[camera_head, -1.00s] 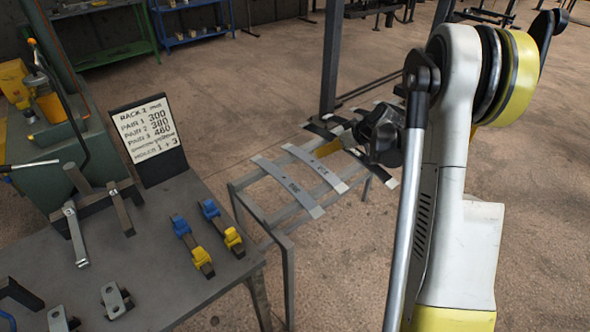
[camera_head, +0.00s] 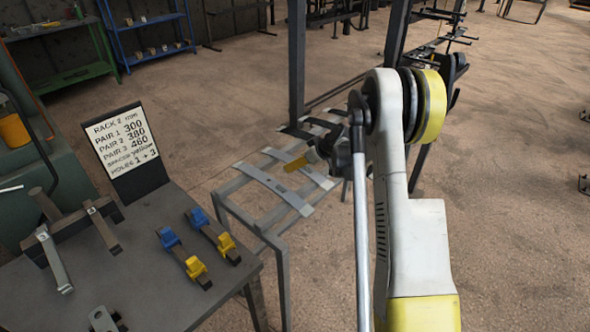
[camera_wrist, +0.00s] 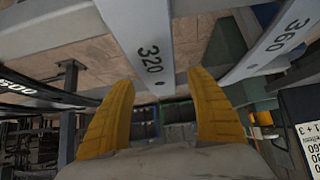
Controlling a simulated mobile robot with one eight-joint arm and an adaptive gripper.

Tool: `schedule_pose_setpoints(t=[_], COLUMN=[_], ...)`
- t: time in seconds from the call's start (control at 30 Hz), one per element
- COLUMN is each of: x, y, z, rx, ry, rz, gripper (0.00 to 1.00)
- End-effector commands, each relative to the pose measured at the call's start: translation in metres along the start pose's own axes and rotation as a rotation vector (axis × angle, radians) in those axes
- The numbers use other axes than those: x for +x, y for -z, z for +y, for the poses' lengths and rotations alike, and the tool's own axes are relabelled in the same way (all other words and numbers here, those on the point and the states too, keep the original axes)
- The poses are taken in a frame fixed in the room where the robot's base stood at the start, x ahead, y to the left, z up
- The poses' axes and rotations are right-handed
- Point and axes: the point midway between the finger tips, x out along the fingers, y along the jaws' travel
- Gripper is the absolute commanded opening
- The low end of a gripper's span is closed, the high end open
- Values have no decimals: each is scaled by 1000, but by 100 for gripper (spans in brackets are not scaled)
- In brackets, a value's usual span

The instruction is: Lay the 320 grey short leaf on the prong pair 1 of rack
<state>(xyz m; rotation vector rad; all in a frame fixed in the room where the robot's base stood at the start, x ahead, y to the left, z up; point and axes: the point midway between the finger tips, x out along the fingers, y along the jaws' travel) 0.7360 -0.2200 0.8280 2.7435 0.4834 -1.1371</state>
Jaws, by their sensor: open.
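The 320 grey short leaf (camera_head: 318,177) lies on a grey frame stand, right of a longer grey leaf. In the wrist view the leaf (camera_wrist: 146,45), marked 320, runs between and beyond my yellow fingers. My gripper (camera_wrist: 160,95) is open, its fingers spread to either side of the leaf's near end, holding nothing; whether they touch it I cannot tell. In the head view my gripper (camera_head: 300,162) is partly hidden by my arm. Prong pair 1 cannot be picked out; dark racks with bars (camera_head: 440,45) stand at the back.
The stand (camera_head: 235,205) adjoins a table (camera_head: 150,290) with blue-yellow clamps (camera_head: 183,257) and a sign (camera_head: 125,150). A post (camera_head: 297,60) rises behind.

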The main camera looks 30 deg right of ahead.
Motion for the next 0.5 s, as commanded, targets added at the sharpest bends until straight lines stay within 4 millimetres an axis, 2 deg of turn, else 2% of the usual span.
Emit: schedule_pose_setpoints(t=[0.03, 0.1, 0.33, 0.5], x=[11, 17, 16, 16], y=[-2, -1, 1, 0], z=[0, 0, 0, 0], rx=[-1, -1, 0, 0], ry=[0, -1, -1, -1], rz=[0, 0, 0, 0], gripper=[66, 66, 64, 12])
